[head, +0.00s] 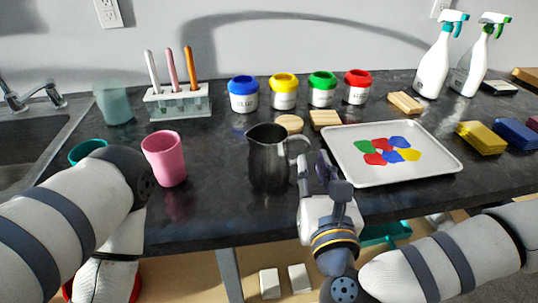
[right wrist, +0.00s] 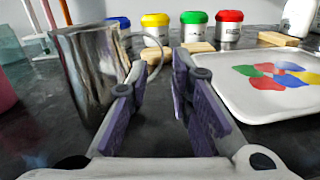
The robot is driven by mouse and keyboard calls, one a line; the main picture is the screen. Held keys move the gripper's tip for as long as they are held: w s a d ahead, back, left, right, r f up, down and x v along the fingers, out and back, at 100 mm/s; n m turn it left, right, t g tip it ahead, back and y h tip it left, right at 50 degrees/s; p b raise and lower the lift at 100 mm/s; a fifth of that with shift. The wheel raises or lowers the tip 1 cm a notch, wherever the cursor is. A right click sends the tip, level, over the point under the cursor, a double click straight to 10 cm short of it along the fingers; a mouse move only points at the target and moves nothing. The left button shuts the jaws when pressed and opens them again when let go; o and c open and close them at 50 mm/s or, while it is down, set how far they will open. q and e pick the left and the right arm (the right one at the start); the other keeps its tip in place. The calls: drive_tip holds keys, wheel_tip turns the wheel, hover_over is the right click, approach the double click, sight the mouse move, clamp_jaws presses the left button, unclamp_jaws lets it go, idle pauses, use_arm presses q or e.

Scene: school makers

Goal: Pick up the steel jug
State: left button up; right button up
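The steel jug (head: 268,157) stands upright on the dark counter (head: 225,205), its handle on the right side. My right gripper (head: 323,165) is just right of the jug at handle height. In the right wrist view the jug (right wrist: 92,75) is at the left, and my right gripper (right wrist: 160,85) is open with nothing between its fingers. The jug's handle (right wrist: 156,48) is close to the left finger; I cannot tell whether they touch. My left arm comes in at the left of the head view, but its gripper is not visible.
A white tray with paint blobs (head: 440,175) lies right of my right gripper. A pink cup (head: 164,160) stands left of the jug. Wooden blocks (head: 325,120) and several lidded paint pots (head: 284,92) are behind it. A sink (head: 30,140) is at the far left.

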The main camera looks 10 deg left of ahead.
sight(306, 150)
drive_tip(key=x, duration=0.6)
drive_tip(key=shift+w+a, duration=0.15)
drive_tip(key=shift+w, duration=0.05)
clamp_jaws()
